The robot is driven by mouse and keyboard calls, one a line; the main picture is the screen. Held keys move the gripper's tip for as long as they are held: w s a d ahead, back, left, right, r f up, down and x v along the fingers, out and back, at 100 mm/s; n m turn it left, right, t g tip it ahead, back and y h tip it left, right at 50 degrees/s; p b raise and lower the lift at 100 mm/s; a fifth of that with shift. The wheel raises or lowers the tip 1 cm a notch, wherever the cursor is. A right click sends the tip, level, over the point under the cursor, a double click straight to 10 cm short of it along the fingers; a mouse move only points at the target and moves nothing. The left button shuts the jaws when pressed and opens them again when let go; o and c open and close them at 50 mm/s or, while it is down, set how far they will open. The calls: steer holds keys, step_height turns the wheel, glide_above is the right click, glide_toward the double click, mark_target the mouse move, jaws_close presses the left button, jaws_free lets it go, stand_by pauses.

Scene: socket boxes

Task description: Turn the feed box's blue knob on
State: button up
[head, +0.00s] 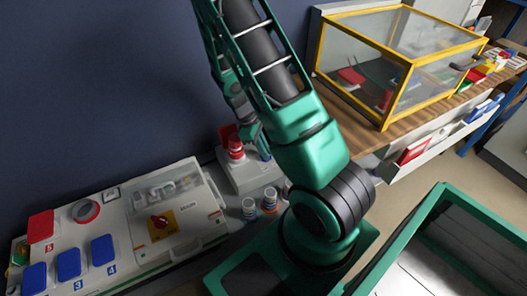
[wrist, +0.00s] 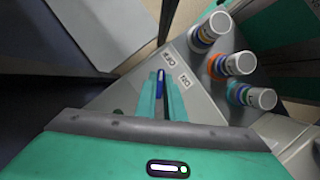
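The blue knob (wrist: 160,79) shows in the wrist view as a narrow dark blue bar on the grey top of the feed box (wrist: 205,101). My gripper (wrist: 161,92) has its two teal fingers on either side of the knob. Whether they touch it, I cannot tell. In the head view the feed box (head: 241,181) stands behind my arm, with a bit of blue (head: 265,153) beside my gripper; the fingertips are mostly hidden there.
In the wrist view, three banded cylinders (wrist: 232,65) stand on the right of the box. In the head view, a red piece (head: 235,148) stands at its left. A panel box (head: 150,250) with a red switch lies left, a yellow-framed case (head: 400,60) right.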

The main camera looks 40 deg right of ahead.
steer(key=shift+m, duration=0.3)
jaws_close()
steer(key=m+y, duration=0.1)
steer(key=m, duration=0.1)
steer(key=m+y, duration=0.1)
steer(key=m, duration=0.2)
steer(key=shift+w+d+g, duration=0.1)
steer(key=shift+g, duration=0.2)
steer(key=m+y, duration=0.2)
steer(key=m, duration=0.3)
steer(key=shift+d+m, duration=0.1)
steer(key=shift+m, duration=0.2)
steer(key=m+t+y, duration=0.1)
steer(key=m, duration=0.3)
steer(key=shift+y, duration=0.3)
steer(key=shift+m+t+y, duration=0.3)
steer(key=shift+m+t, duration=0.2)
steer(key=shift+m, duration=0.9)
steer(key=o, duration=0.7)
jaws_free()
steer(key=shift+c, duration=0.2)
